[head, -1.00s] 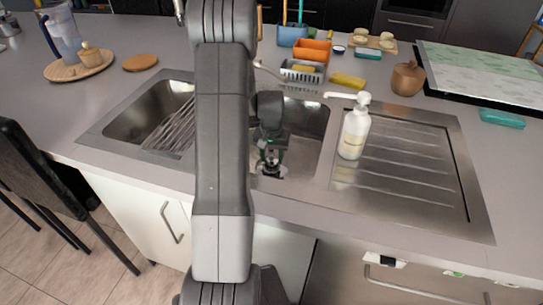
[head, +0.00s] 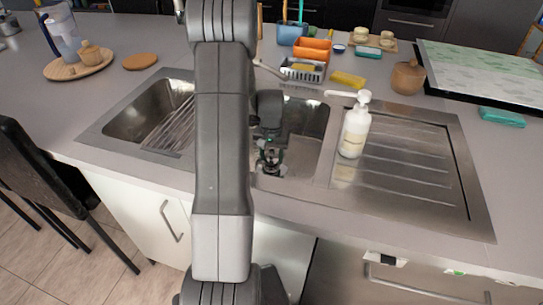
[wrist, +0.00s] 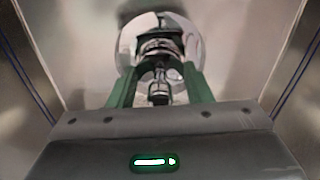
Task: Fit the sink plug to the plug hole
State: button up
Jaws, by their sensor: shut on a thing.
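My gripper (head: 269,168) is down inside the right sink basin (head: 300,150), close to its floor. In the wrist view its green fingers (wrist: 159,92) are shut on the small metal knob of the sink plug (wrist: 158,88). A shiny round metal surface (wrist: 125,48) lies just beyond the fingertips and mirrors the gripper. I cannot tell how much of it is plug and how much is plug hole rim. The plug hole's opening is hidden, so the plug's fit in it cannot be seen.
The basin walls stand close around my gripper. A white soap bottle (head: 355,126) stands on the drainer (head: 415,170) to the right. A dish rack (head: 302,72) and a yellow sponge (head: 348,79) are behind the sink. The left basin (head: 130,120) holds a wire rack.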

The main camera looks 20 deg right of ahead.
jog(key=shift+f+b, duration=0.5)
dwell(0.4)
jog(key=shift+r, duration=0.15)
jog(key=shift+r+p, duration=0.35)
jog(key=shift+r, duration=0.05)
jog(key=shift+d, duration=0.1)
dwell(0.4)
jog(key=shift+f+b, duration=0.5)
jog(key=shift+f, duration=0.05)
dwell(0.3)
jog(key=shift+r, duration=0.15)
jog(key=shift+r+p, duration=0.35)
jog(key=shift+r, duration=0.05)
jog(key=shift+f+b, duration=0.3)
jog(key=shift+b, duration=0.05)
dwell(1.2)
jog(key=shift+r+p, duration=0.3)
jog(key=shift+r, duration=0.2)
